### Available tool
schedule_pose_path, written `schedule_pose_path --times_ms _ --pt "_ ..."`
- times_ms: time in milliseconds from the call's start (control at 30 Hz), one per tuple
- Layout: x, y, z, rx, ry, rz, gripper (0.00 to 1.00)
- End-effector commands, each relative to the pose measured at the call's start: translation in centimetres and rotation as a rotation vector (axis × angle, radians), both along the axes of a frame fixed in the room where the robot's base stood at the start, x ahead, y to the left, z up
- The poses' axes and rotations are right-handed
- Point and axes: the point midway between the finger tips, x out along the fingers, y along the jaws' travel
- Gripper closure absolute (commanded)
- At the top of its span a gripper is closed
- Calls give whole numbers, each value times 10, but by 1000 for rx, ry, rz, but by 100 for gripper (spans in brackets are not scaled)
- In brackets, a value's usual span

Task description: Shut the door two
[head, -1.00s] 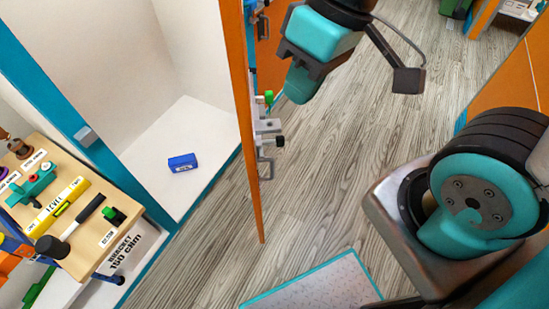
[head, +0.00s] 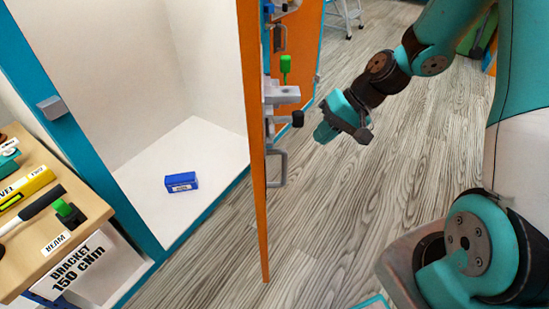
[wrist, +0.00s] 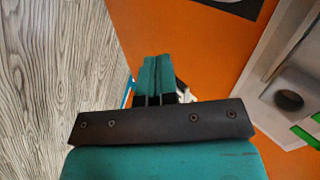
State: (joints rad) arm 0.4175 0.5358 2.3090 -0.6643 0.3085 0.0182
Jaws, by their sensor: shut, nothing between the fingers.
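An orange door (head: 253,160) stands open, nearly edge-on, beside a white locker compartment (head: 200,140) in the head view. No number on it is readable. A grey latch (head: 284,96) with a green knob and a black knob, and a grey handle (head: 279,168), stick out on its right side. My gripper (head: 324,133) is to the right of the door, close to the latch in the picture; contact cannot be told. In the wrist view the teal fingers (wrist: 153,78) are together and empty. An orange panel (wrist: 195,45) fills the view beyond them, with grey hardware (wrist: 285,90) at the right.
A blue box (head: 181,182) lies on the compartment floor. A wooden shelf (head: 85,225) with tools is at the left, beside a teal frame post (head: 85,130). Another orange panel (head: 303,70) stands behind the latch. The wood floor (head: 340,230) right of the door is clear.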

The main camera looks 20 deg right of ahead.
Motion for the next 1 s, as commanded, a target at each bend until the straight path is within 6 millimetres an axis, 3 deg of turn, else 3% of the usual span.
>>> schedule_pose_path --times_ms 167,367,800,1000 --pt "14 -11 -11 164 -9 -68 100" --pt "20 -2 -22 199 -16 -76 100" --pt "40 61 -84 195 -14 -74 100" --pt "50 87 -79 194 -18 -72 100"
